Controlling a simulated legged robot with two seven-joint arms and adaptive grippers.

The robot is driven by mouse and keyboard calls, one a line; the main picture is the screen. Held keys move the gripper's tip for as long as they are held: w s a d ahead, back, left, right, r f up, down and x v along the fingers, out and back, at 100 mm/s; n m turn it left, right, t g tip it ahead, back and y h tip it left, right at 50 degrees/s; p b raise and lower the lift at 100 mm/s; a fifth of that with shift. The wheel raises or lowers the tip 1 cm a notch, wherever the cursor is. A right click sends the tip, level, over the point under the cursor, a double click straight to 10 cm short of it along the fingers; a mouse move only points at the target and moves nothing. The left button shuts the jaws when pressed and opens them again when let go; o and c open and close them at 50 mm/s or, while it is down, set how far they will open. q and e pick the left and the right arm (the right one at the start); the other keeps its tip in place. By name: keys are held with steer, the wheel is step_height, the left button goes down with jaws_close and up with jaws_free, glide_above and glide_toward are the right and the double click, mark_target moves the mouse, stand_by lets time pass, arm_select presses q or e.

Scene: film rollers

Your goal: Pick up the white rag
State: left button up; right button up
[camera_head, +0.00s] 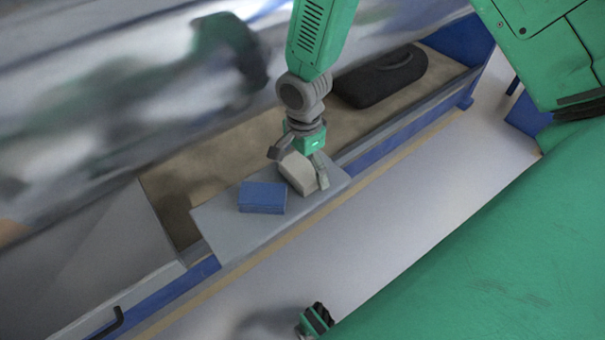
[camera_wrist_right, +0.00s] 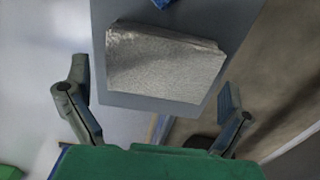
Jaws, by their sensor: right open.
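The white rag (camera_head: 298,174) is a pale, folded block on a small grey shelf (camera_head: 226,216). My right gripper (camera_head: 300,167) points down over it, open, with one finger on each side of the rag in the head view. In the right wrist view the rag (camera_wrist_right: 165,62) looks off-white and textured, and lies ahead of and between the spread fingers of the right gripper (camera_wrist_right: 154,82). I cannot tell whether the fingers touch it.
A blue folded block (camera_head: 262,197) lies on the shelf just left of the rag; its edge shows in the wrist view (camera_wrist_right: 161,3). A dark case (camera_head: 382,77) lies farther back. A large shiny roller (camera_head: 110,90) fills the upper left.

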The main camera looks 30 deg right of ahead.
mark_target(302, 168)
steer(key=shift+f, duration=0.45)
steer(key=shift+a+r, duration=0.15)
steer(key=shift+a, duration=0.3)
steer(key=c, duration=0.9)
arm_select(q)
steer(key=shift+a+f, duration=0.2)
steer(key=shift+f, duration=0.05)
arm_select(e)
steer(key=shift+d, duration=0.2)
steer(key=shift+d+r, duration=0.1)
steer(key=shift+r, duration=0.15)
arm_select(q)
step_height(302, 168, up, 4)
steer(key=p, duration=0.4)
steer(key=shift+r, duration=0.25)
arm_select(e)
step_height(302, 168, up, 10)
steer(key=shift+f, duration=0.25)
